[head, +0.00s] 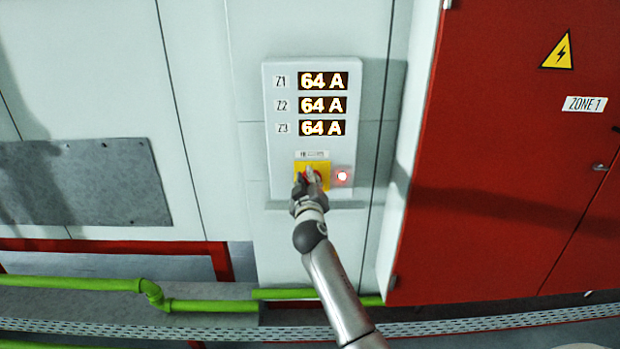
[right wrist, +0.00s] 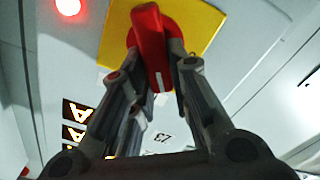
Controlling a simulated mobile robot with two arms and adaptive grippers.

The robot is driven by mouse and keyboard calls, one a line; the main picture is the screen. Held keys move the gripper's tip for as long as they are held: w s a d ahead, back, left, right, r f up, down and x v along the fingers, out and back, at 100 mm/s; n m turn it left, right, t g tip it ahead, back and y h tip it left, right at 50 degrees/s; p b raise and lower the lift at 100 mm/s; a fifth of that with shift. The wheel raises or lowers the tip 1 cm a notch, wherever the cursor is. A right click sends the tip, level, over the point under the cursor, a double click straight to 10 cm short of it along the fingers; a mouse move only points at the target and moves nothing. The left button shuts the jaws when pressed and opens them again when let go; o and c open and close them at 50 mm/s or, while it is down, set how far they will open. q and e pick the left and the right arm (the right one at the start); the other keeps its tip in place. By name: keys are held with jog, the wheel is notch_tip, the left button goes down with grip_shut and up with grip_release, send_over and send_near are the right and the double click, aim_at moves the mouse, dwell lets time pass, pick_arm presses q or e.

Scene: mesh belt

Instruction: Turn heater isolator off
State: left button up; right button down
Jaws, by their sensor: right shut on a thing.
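The heater isolator is a red rotary handle on a yellow plate (head: 325,169), low on a pale wall panel (head: 272,150). In the right wrist view the red handle (right wrist: 150,40) carries a white mark and stands between my fingers; the yellow plate (right wrist: 195,25) is behind it. My right gripper (head: 309,180) is shut on the handle, and in the head view it hides most of it. A red lamp (head: 342,176) glows right of the plate; it also shows in the right wrist view (right wrist: 68,6). My left gripper is not in view.
Displays Z1 (head: 323,81), Z2 (head: 322,105) and Z3 (head: 322,128) each read 64 A. A red cabinet (head: 500,230) marked ZONE 1 stands to the right. Green pipes (head: 200,305) run low along the wall.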

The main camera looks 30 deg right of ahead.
jog(key=n, duration=0.3)
jog(key=f+n+p, duration=0.1)
jog(key=n, duration=0.3)
jog(key=n+p, duration=0.1)
jog(key=n, duration=0.2)
jog(key=shift+w+a+f, duration=0.25)
jog(key=shift+a+f, duration=0.05)
jog(key=shift+a, duration=0.1)
jog(key=shift+f+n+p, duration=0.1)
jog(key=shift+n+p, duration=0.2)
jog(key=shift+n, duration=0.2)
jog(key=c, duration=1.4)
grip_release()
jog(key=shift+o, duration=0.2)
jog(key=v, duration=1.2)
